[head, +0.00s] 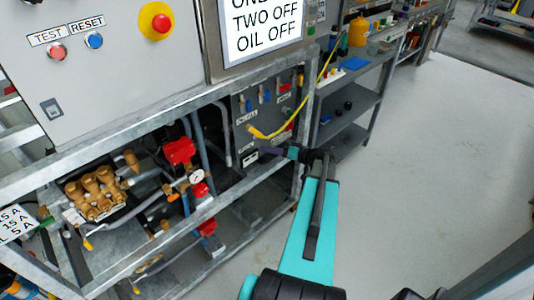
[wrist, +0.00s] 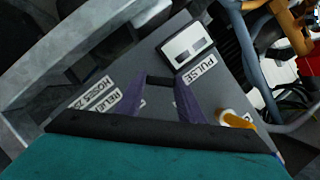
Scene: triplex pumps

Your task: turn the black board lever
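My gripper (head: 262,151) reaches the board's lower part from the right. In the wrist view the two purple fingers of my gripper (wrist: 161,84) stand apart, pointing at the board (wrist: 228,78). A short black bar, seemingly the black board lever (wrist: 160,81), lies between the fingertips. Its ends meet the fingers in the picture, but I cannot tell whether they touch. In the head view the lever is not clearly visible.
A yellow hose (head: 285,123) runs to a fitting just above my gripper; a yellow fitting (wrist: 234,119) shows close to the right finger. A frame rail (wrist: 85,50) lies left. The floor (head: 430,150) at right is clear.

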